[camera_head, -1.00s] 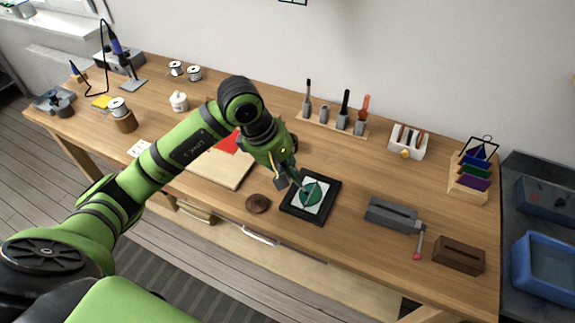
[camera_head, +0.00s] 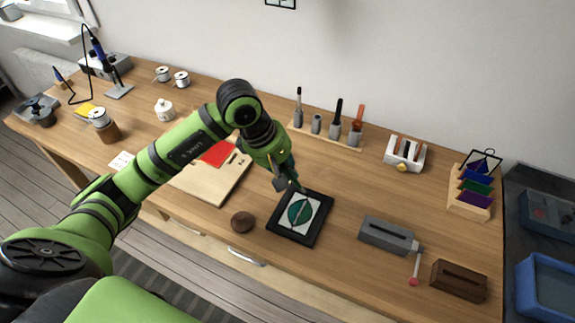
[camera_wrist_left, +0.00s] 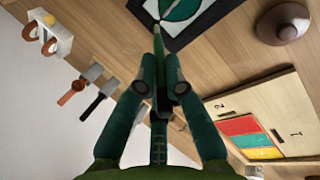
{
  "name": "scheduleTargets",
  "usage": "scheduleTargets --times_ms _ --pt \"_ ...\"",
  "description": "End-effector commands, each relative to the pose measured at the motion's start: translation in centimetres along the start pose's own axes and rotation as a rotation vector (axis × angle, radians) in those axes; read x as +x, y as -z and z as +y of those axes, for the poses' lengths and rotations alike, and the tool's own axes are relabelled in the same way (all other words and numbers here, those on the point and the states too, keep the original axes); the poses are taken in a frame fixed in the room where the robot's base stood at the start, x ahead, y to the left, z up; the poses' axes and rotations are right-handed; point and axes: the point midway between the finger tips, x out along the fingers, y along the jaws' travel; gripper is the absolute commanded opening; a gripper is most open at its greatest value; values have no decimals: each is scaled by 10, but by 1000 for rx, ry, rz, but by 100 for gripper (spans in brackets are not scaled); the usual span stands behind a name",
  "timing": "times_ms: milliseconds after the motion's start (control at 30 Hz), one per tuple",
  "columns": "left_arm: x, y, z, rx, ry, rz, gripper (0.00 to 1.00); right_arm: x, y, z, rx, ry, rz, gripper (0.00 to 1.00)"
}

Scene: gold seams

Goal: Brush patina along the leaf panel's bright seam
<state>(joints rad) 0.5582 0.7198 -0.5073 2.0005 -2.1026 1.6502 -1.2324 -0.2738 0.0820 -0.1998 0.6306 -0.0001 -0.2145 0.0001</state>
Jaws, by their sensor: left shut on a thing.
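The leaf panel (camera_head: 291,233) is a dark square frame around a white sheet with a round green leaf shape. A thin line runs through the leaf; its brightness is hard to tell at this size. My left gripper (camera_head: 290,184) is at the panel's upper left edge. In the left wrist view its green fingers (camera_wrist_left: 158,85) are shut on a slim, pointed green tool, probably the brush (camera_wrist_left: 157,45). Its tip points at the panel (camera_wrist_left: 172,42) and lies near the frame's edge in that picture. I cannot tell whether it touches. My right gripper is out of view.
A brown round lidded pot (camera_head: 242,222) sits left of the panel, and a wooden board (camera_head: 205,187) with coloured sheets lies behind it. A tool rack (camera_head: 325,135) stands at the back. A grey block (camera_head: 387,235) with a lever is to the right.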

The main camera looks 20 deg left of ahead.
Motion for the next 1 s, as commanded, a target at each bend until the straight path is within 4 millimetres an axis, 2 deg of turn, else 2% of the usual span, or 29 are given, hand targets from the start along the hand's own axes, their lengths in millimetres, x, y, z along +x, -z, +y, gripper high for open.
scheduleTargets --times_ms 100,167,233,333,500,600,1000 --pt "15 2 -5 -2 1 -3 0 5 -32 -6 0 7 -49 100" --pt "20 3 -7 -2 1 -2 0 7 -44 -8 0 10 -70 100" --pt "17 1 -12 1 -1 1 0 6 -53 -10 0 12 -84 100" --pt "14 -3 -22 1 0 0 0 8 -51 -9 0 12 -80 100" --pt "10 -10 -37 1 -1 1 0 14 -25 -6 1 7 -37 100" --pt "8 -14 -46 1 0 0 0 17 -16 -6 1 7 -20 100" --pt "1 -24 -67 0 -1 0 0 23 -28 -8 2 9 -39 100"
